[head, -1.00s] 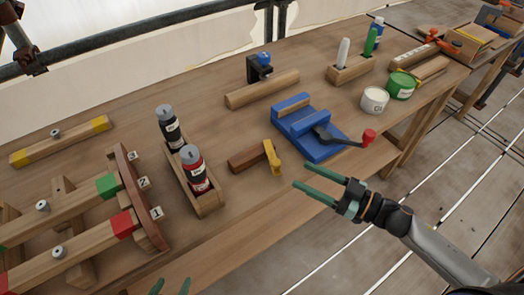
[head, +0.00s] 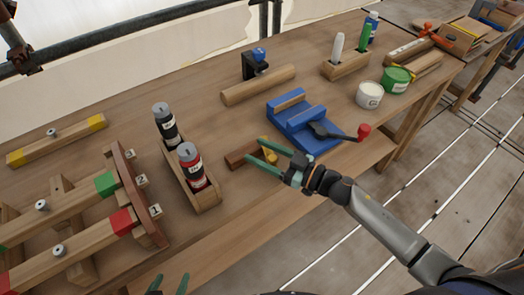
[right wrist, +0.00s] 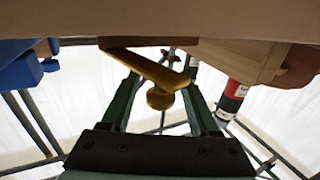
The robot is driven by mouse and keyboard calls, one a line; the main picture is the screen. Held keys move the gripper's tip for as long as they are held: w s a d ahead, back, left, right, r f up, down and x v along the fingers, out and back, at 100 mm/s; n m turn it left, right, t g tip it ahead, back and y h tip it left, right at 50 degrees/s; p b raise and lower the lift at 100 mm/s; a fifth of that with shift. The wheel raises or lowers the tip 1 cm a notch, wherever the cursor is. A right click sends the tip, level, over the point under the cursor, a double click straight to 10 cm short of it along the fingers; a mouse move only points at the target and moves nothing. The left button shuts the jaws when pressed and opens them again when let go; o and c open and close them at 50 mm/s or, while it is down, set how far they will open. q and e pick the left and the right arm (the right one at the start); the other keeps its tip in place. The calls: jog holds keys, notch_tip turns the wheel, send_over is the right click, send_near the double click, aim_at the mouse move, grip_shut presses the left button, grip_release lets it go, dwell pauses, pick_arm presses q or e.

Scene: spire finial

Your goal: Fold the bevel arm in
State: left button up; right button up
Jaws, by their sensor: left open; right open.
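The sliding bevel lies on the bench in the middle of the head view. It has a brown wooden stock (head: 238,152) and a yellow arm (head: 271,157) at its right end. My right gripper (head: 250,151) is open over the bevel, and its green fingers partly hide the yellow arm. In the right wrist view the yellow arm (right wrist: 150,68), with a round yellow knob, shows between the open fingers (right wrist: 160,85). I cannot tell whether a finger touches it. My left gripper (head: 168,284) is open and empty at the bottom edge, only its fingertips showing.
A blue vise (head: 300,122) with a red-knobbed handle (head: 364,131) stands just right of the bevel. A wooden caddy (head: 207,198) with two bottles stands to its left. Cans (head: 369,95) sit at the back right. The bench's front edge is close below the bevel.

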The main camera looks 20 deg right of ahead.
jog(key=shift+c, duration=0.4)
grip_shut()
dwell(0.9)
